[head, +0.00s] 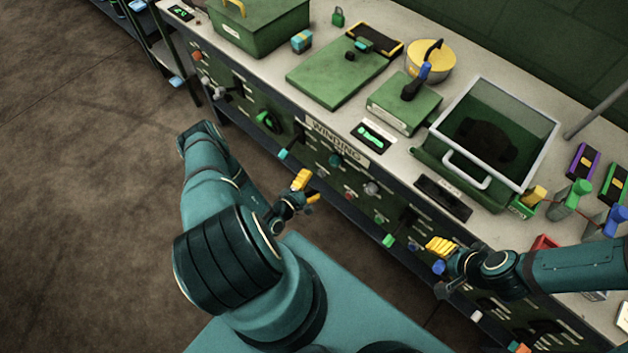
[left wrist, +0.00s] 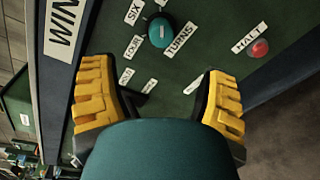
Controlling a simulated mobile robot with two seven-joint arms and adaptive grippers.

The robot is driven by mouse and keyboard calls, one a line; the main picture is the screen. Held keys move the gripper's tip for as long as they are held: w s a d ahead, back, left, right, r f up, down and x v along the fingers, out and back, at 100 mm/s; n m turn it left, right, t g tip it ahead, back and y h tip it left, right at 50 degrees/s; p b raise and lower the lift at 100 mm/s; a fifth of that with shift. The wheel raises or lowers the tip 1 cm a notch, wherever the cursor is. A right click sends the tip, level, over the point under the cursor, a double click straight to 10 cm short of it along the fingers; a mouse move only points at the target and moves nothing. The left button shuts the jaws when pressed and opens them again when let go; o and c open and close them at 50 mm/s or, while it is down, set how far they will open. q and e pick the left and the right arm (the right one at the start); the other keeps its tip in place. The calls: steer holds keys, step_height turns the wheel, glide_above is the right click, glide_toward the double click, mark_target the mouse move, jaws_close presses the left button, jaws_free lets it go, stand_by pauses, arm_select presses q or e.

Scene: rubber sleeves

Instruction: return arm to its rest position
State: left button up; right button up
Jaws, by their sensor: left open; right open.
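My left gripper (head: 306,188) has yellow finger pads and hangs in front of the bench's front panel, below the WINDING label. In the left wrist view the left gripper (left wrist: 160,105) is open, its two yellow pads wide apart with nothing held between them. A rounded teal surface fills the lower middle of that view. My right gripper (head: 440,258), also with yellow pads, is at the bench front on the right. It is open, and I see nothing held in it.
The green front panel carries a teal TURNS knob (left wrist: 160,32) and a red HALT button (left wrist: 258,49). On the bench top stand a green bin with a clear lid (head: 478,165), a flat green board (head: 335,75) and a yellow round pot (head: 431,62). The floor at left is clear.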

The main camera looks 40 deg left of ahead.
stand_by(0.7)
arm_select(q)
steer(key=d+r+m+g+h+b, duration=0.35)
steer(key=d+m+g+h, duration=0.4)
steer(key=d+h, duration=0.7)
steer(key=s+d+r+m+g+y+b, duration=0.15)
steer(key=s+d+m+g+y, duration=0.25)
steer(key=s+d+m+g, duration=0.55)
steer(key=w+a+r+m+t+y+b, duration=0.1)
steer(key=w+r+m+t+y+b, duration=0.1)
steer(key=r+y, duration=0.4)
steer(key=w+m+y, duration=0.1)
steer(key=w, duration=0.1)
steer(key=shift+w+a+r+m+b, duration=0.2)
steer(key=shift+w+a+m+b, duration=0.15)
steer(key=shift+a+m+b, duration=0.05)
